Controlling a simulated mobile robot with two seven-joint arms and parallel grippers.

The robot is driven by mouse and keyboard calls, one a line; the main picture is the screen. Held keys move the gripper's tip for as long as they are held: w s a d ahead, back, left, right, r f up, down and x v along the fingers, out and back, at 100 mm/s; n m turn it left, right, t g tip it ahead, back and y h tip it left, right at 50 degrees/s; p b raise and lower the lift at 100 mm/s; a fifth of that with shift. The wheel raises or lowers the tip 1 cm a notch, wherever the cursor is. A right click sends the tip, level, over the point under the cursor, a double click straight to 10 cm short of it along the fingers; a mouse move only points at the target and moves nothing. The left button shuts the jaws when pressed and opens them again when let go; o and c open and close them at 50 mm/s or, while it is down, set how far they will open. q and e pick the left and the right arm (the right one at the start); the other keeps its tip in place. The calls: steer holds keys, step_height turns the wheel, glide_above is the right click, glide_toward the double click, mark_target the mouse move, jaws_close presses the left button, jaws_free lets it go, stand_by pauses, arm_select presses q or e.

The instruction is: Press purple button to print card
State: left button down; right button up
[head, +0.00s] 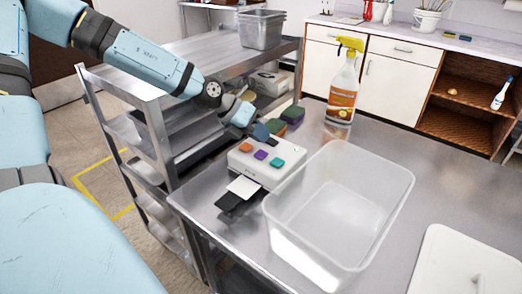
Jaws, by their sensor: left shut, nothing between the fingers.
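A white card printer (236,158) sits near the left edge of the steel table. On its top are a purple button (261,155), a teal button (277,162) and a couple of orange-red buttons, one of them left of the purple one (246,147). A white card (243,187) lies at its front slot, over a black tray (230,204). My left gripper (259,130) is shut and empty at the printer's back edge, behind the purple button and apart from it. Whether its tip touches the printer is unclear. My right gripper is out of view.
A clear empty bin (390,205) stands close right of the printer. Sponges (292,114) and an orange spray bottle (343,92) stand behind. A white lid or board (455,265) lies front right. A steel shelf cart (150,100) stands left of the table.

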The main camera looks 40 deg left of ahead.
mark_target(260, 152)
arm_select(q)
steer(key=shift+r+p, duration=0.75)
steer(key=shift+r, duration=0.95)
